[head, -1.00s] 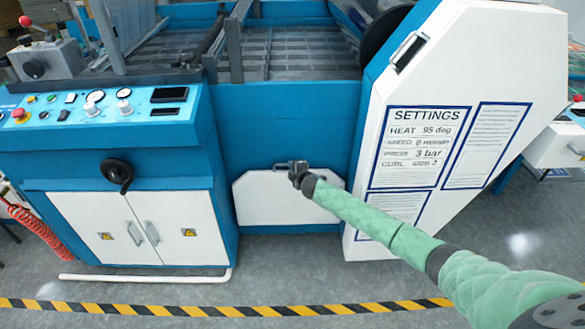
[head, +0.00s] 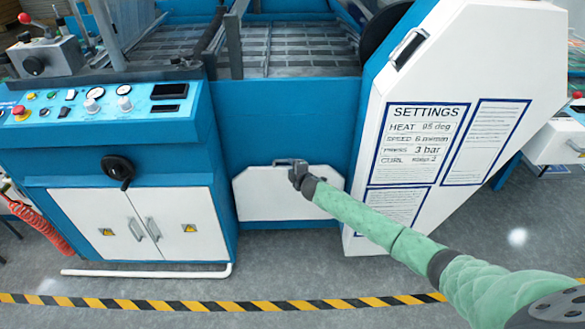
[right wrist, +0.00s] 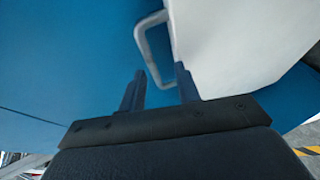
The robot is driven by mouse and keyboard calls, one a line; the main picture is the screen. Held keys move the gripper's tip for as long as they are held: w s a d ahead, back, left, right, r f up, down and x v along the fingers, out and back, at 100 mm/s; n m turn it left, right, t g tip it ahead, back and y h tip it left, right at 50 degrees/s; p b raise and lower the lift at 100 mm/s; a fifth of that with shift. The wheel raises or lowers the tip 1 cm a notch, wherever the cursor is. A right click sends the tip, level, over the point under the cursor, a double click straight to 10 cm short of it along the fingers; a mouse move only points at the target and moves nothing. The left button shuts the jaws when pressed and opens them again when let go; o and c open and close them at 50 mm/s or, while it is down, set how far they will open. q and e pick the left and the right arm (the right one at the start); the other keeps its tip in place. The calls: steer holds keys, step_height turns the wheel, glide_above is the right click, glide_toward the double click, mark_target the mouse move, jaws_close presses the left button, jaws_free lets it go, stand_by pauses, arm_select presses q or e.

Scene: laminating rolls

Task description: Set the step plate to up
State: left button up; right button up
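The step plate (head: 270,205) is a white panel with cut upper corners, low on the blue machine front in the head view. It appears to stand close against the blue front; its exact tilt is hard to tell. A grey loop handle (head: 281,162) sits at its top edge. My right gripper (head: 296,172) is at the handle's right end. In the right wrist view, my right gripper's fingers (right wrist: 161,88) are apart, and the lower part of the handle (right wrist: 147,42) shows between and beyond them. Whether they touch it is unclear. My left gripper is out of view.
A white two-door cabinet (head: 128,228) with a control panel (head: 60,110) above stands left of the plate. A white housing with a settings sheet (head: 418,145) stands right. A white floor pipe (head: 150,273) runs before the cabinet. Grey floor is clear up to the striped line (head: 250,305).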

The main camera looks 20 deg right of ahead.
steer(key=shift+s+r, duration=0.1)
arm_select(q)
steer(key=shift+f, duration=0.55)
arm_select(e)
steer(key=v, duration=0.7)
steer(key=shift+s, duration=0.25)
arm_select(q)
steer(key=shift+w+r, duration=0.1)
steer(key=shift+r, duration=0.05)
arm_select(e)
steer(key=shift+d, duration=0.2)
